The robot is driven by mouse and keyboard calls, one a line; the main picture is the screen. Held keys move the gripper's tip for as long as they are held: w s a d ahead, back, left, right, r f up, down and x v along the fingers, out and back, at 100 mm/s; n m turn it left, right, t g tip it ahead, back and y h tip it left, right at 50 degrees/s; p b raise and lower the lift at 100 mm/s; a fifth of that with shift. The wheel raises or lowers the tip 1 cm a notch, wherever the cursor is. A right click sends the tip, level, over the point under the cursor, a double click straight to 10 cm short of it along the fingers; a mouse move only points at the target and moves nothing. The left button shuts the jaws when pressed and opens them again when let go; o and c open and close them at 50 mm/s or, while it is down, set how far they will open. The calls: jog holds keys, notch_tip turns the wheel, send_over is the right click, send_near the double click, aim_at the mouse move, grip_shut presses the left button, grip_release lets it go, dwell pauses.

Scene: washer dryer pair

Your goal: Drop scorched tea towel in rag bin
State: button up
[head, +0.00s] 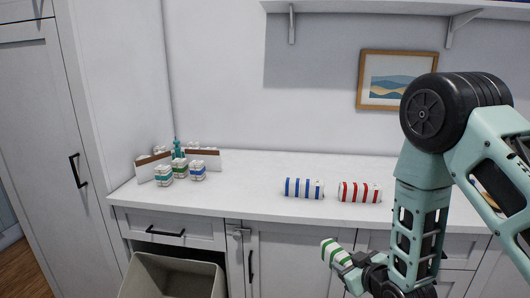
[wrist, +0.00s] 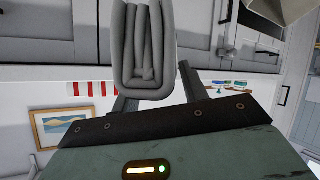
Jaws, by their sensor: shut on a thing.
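A rolled white towel with green stripes (head: 333,251) is held by my gripper (head: 352,268), in front of the counter's cabinets in the head view. In the wrist view the coiled end of the held towel (wrist: 142,50) shows grey between the two fingers (wrist: 158,92). No scorch mark is visible on it. A beige open bin (head: 172,264) stands at the lower left of the head view, left of my gripper and apart from it. Its bottom is out of frame. A pale corner at the wrist view's upper right may be the bin (wrist: 283,10).
A blue-striped roll (head: 304,188) and a red-striped roll (head: 360,192) lie on the white counter (head: 250,185). Several small striped bundles (head: 181,168) stand at its left. Drawer and door handles (head: 165,232) stick out from the cabinets. Free space lies between my gripper and the bin.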

jog(key=s+d+f+m+h, duration=0.1)
jog(key=d+f+m+h, duration=0.2)
jog(key=d, duration=0.8)
jog(key=shift+s+f, duration=0.35)
jog(key=shift+f, duration=0.35)
